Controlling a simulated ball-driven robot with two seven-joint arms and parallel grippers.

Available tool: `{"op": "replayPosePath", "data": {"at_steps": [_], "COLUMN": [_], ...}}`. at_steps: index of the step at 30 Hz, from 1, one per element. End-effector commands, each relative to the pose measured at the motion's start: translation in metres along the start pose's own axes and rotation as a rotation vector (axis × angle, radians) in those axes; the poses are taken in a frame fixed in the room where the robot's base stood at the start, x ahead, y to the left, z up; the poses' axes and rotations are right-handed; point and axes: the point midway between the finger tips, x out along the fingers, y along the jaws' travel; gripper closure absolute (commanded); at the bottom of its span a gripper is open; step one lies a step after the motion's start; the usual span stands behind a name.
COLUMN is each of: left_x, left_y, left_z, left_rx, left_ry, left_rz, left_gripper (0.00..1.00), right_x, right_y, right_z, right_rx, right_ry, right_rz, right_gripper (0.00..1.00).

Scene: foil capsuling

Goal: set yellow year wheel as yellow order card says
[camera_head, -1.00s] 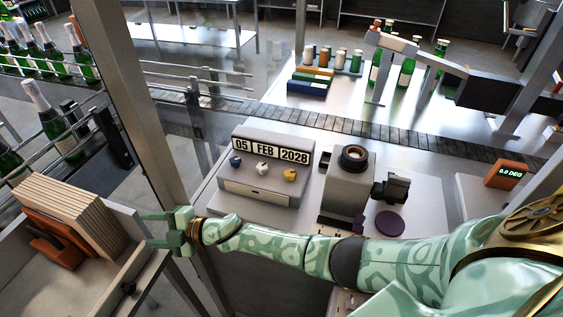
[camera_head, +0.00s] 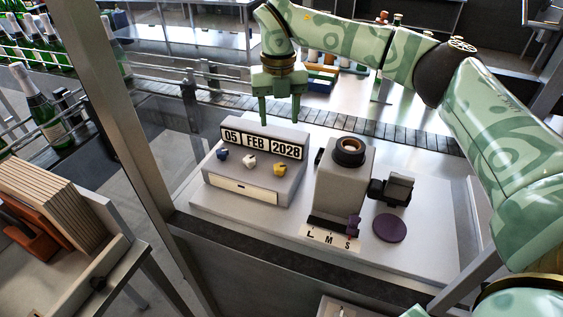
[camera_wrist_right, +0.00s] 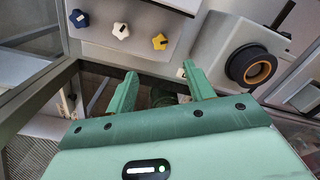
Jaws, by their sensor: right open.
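The date box (camera_head: 217,168) shows 05 FEB 2028 on its dial windows. Below them sit a blue knob (camera_head: 222,154), a white knob (camera_head: 249,160) and the yellow year wheel (camera_head: 280,169), under the 2028 window. In the right wrist view the yellow wheel (camera_wrist_right: 160,41) is right of the white knob (camera_wrist_right: 121,30) and blue knob (camera_wrist_right: 80,18). My right gripper (camera_head: 279,119) is open and empty, above and behind the date box in the head view. Its spread fingers also show in the right wrist view (camera_wrist_right: 160,84). I cannot make out a yellow order card. My left gripper is out of view.
A grey machine with a round black collar (camera_head: 350,150) stands just right of the date box, above an L M S scale (camera_head: 330,238). A purple disc (camera_head: 389,228) lies further right. A conveyor (camera_head: 345,126) runs behind. A wooden rack (camera_head: 52,200) is at left.

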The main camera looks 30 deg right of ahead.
Motion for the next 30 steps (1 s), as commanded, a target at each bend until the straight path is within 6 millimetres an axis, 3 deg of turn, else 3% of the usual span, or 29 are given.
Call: {"op": "replayPosePath", "data": {"at_steps": [9, 15, 21, 30], "left_x": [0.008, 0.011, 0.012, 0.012], "left_y": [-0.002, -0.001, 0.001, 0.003], "left_z": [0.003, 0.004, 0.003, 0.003], "left_rx": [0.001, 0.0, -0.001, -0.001], "left_ry": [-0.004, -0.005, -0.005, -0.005], "left_rz": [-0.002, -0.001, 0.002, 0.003], "left_gripper": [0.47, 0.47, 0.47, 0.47], "right_x": [0.083, 0.122, 0.14, 0.142], "right_y": [0.001, 0.001, 0.001, 0.001], "right_z": [-0.001, -0.001, -0.001, -0.001], "right_rx": [-0.002, -0.002, -0.002, -0.002], "right_ry": [0.006, 0.004, 0.002, 0.001], "right_rz": [0.002, 0.003, 0.003, 0.004], "right_gripper": [0.47, 0.47, 0.47, 0.47]}}
